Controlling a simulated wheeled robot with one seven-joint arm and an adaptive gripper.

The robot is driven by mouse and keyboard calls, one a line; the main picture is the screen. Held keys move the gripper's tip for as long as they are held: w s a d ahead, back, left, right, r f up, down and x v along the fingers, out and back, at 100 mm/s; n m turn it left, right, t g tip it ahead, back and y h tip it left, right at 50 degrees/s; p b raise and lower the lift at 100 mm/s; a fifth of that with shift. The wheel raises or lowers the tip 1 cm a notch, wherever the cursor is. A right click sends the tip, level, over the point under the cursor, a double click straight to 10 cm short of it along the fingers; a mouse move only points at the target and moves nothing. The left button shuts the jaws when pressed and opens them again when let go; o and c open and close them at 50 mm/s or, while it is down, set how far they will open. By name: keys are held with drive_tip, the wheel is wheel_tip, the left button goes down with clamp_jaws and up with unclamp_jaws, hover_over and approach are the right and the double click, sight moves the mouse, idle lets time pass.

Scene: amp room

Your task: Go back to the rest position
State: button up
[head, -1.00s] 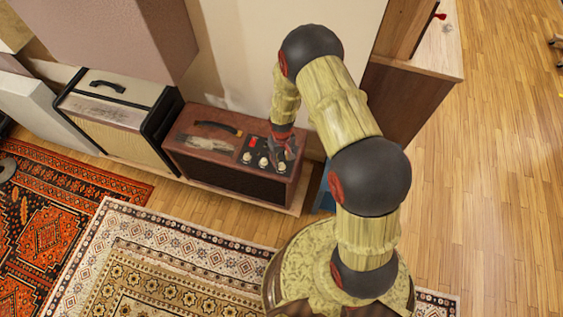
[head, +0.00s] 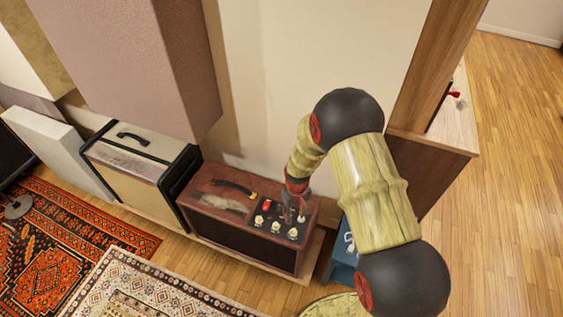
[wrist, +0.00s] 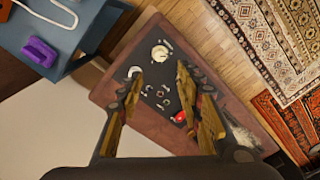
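My gripper (head: 297,196) is over the back right part of the control panel on a reddish-brown amp (head: 228,231). In the wrist view my gripper (wrist: 158,92) has its two fingers spread apart with nothing between them. Between and beyond them show the black panel (wrist: 158,100), a pale knob (wrist: 160,52) and a red switch (wrist: 180,117). In the head view the panel has several cream knobs (head: 276,227) and the red switch (head: 267,204). I cannot tell how high the fingers are above the panel.
A cream-and-black amp (head: 128,165) stands to the left. A wooden cabinet (head: 432,165) is at the right. A blue stand (head: 343,255) is beside the brown amp; the wrist view shows a purple object (wrist: 40,52) on it. Rugs (head: 125,280) lie in front; bare floor is at the right.

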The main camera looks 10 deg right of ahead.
drive_tip(key=s+g, duration=0.2)
drive_tip(key=s, duration=0.3)
drive_tip(key=s+r+t, duration=0.2)
drive_tip(key=s+r, duration=0.3)
drive_tip(key=r, duration=0.9)
drive_tip(key=s+r+m+t, duration=0.1)
drive_tip(key=s+r+t, duration=0.2)
drive_tip(key=r, duration=1.2)
drive_tip(key=s+r+m+t, duration=0.1)
drive_tip(key=s+r+t, duration=0.1)
drive_tip(key=s+r, duration=0.7)
wheel_tip(320, 180, up, 5)
drive_tip(key=shift+r+t, duration=0.2)
drive_tip(key=shift+t, duration=0.1)
